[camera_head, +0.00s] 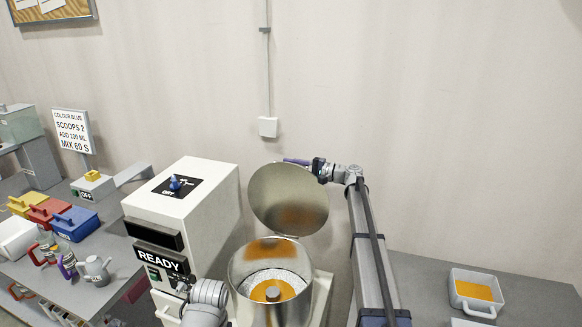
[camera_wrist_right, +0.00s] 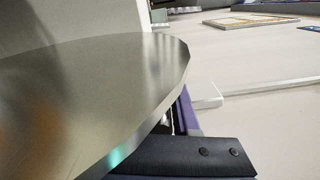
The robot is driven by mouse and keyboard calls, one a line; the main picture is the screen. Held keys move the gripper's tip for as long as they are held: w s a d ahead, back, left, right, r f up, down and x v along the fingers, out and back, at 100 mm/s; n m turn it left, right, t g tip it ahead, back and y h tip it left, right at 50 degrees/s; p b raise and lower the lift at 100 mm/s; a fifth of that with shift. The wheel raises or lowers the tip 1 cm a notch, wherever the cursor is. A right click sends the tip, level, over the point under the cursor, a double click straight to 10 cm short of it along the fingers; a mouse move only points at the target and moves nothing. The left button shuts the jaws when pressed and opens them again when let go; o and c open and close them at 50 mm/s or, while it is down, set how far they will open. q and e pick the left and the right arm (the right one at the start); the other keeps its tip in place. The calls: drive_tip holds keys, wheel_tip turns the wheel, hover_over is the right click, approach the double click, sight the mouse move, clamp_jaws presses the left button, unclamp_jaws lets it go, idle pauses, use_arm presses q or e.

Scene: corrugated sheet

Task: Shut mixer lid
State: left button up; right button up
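The mixer's round metal lid (camera_head: 288,198) stands raised and tilted back above the metal bowl (camera_head: 270,290). Pale contents and an orange-tinted centre show inside the open bowl. My right gripper (camera_head: 298,162) is at the lid's upper rim, on its back right side. In the right wrist view the lid (camera_wrist_right: 90,90) fills the left side, its rim close to a dark finger (camera_wrist_right: 190,157) and a purple part. I cannot tell whether they touch or whether the fingers are closed. My left arm is low in front of the mixer body; its fingers are not clear.
The white mixer housing (camera_head: 200,215) with a blue knob and READY display stands left of the bowl. A left bench holds coloured boxes, a jug (camera_head: 95,268) and a sign (camera_head: 72,130). A tray with orange contents (camera_head: 475,292) is on the right table, which is otherwise mostly clear.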

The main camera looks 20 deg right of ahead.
clamp_jaws()
idle(1.0)
